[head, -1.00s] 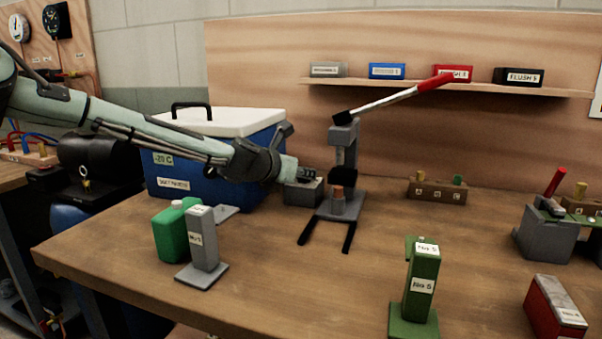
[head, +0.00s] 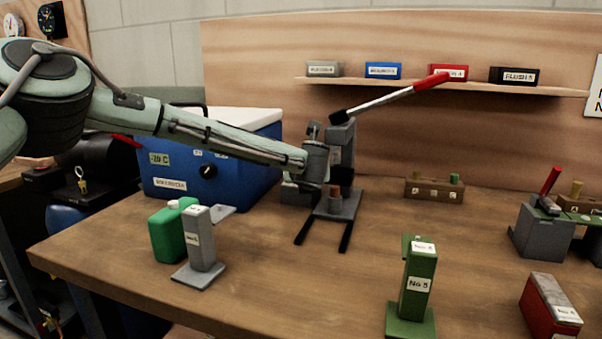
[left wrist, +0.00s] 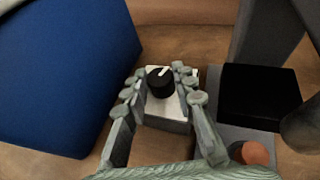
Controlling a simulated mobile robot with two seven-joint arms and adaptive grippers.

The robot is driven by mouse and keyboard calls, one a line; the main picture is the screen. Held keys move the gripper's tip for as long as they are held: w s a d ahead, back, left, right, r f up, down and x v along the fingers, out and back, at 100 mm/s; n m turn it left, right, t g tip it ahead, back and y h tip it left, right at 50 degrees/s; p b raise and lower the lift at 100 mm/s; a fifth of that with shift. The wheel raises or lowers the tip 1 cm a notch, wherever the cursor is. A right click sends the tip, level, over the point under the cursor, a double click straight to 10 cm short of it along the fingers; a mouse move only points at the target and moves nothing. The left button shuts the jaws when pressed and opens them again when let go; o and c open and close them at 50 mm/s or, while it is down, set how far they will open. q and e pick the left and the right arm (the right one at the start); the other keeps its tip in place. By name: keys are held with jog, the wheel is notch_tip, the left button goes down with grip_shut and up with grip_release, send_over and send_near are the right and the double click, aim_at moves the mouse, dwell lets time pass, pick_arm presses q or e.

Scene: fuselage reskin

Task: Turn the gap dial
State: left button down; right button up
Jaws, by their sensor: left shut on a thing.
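The dial (left wrist: 160,82) is a black round knob with a white pointer mark, on a small grey box with a pale top (left wrist: 165,118). In the head view the box (head: 297,193) stands on the bench just left of the press, and my arm's end hides the dial. My left gripper (left wrist: 160,73) points down at the box, its jointed fingers on both sides of the dial, shut on it. The pointer leans slightly toward the upper right in the left wrist view. My right gripper is not in view.
The press (head: 342,150) with its red-tipped lever stands close right of my left gripper. A blue cooler (head: 185,185) stands close left. A green jug (head: 168,238), grey post (head: 201,240) and green post (head: 418,285) stand in front. The bench middle is clear.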

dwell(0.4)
pick_arm(q)
jog(key=c, duration=1.2)
grip_release()
jog(key=v, duration=1.2)
